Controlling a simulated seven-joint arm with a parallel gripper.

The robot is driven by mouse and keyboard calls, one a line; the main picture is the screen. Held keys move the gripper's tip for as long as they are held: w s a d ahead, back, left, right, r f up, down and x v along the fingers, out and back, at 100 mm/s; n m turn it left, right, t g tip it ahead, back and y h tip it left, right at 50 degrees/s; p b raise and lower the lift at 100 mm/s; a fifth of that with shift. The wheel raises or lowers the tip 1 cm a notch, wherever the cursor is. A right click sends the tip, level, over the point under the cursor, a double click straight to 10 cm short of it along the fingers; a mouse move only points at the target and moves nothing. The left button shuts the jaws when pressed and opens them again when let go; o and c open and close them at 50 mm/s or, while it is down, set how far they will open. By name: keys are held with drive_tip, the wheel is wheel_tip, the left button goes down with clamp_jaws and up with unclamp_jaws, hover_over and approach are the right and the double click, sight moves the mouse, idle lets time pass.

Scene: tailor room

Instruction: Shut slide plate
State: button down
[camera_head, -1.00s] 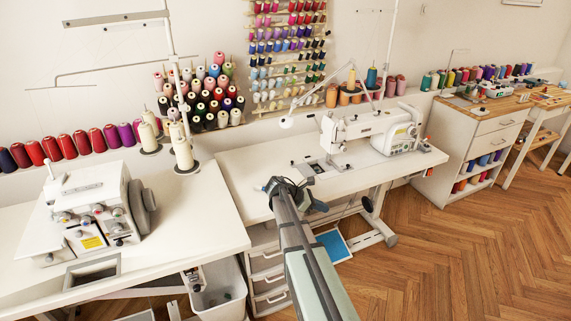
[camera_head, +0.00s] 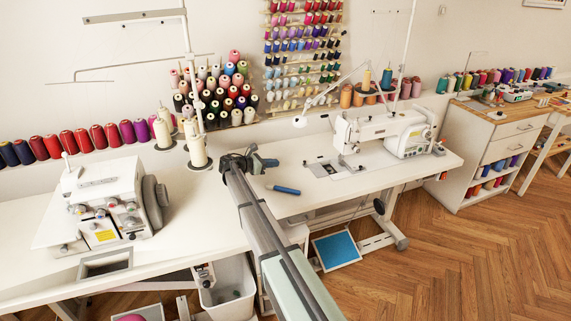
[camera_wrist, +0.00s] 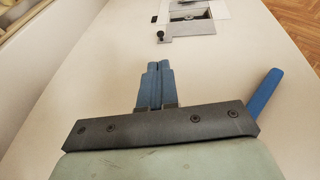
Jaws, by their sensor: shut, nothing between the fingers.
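The slide plate (camera_head: 319,170) is a grey metal piece set in the white table in front of the white sewing machine (camera_head: 382,130). In the wrist view the grey plate (camera_wrist: 188,46) lies at the top, beside a darker recess and a small black knob (camera_wrist: 160,34). I cannot tell exactly how wide the gap is. My gripper (camera_head: 268,162) is over the left part of the machine table, left of the plate and apart from it. In the wrist view its blue fingers (camera_wrist: 158,66) are together, empty, and point towards the plate.
A blue, handle-like item (camera_head: 284,190) lies on the table; it also shows in the wrist view (camera_wrist: 264,92), right of my fingers. Thread cones (camera_head: 198,150) and a serger (camera_head: 103,202) stand on the left table. The white surface between my gripper and the plate looks clear.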

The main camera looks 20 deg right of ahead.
sight(298, 167)
drive_tip(key=x, duration=1.3)
drive_tip(key=shift+d, duration=0.15)
drive_tip(key=shift+d, duration=0.15)
